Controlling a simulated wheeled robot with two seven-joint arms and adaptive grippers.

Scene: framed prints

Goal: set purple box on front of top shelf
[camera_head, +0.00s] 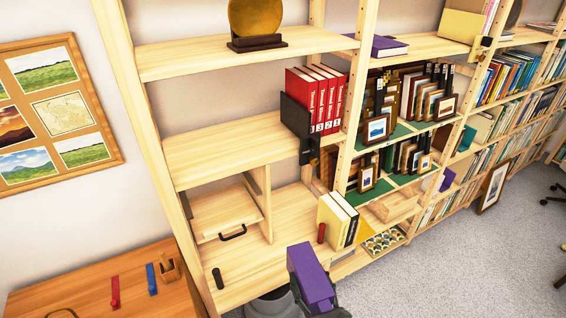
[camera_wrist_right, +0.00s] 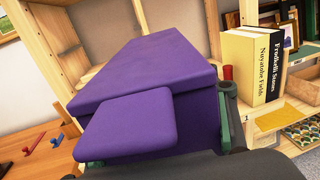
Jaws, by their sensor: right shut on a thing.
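The purple box (camera_head: 311,276) is held low in front of the shelf unit, at the bottom centre of the head view. My right gripper (camera_head: 318,299) is shut on it. In the right wrist view the purple box (camera_wrist_right: 150,75) fills much of the picture, with a smaller purple flap or block at its near end. Green finger parts of my right gripper (camera_wrist_right: 160,140) show on both sides of it. The highest shelf board in view in the left bay (camera_head: 185,62) carries a gold disc on a dark stand, and its front strip is bare. My left gripper is not in view.
Red binders (camera_head: 318,92) stand in a black holder on the middle shelf. Two books (camera_head: 337,220) and a red cylinder (camera_head: 321,233) stand on the lower board near the box. Wooden uprights (camera_head: 135,110) frame the bay. A desk (camera_head: 70,295) is at left.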

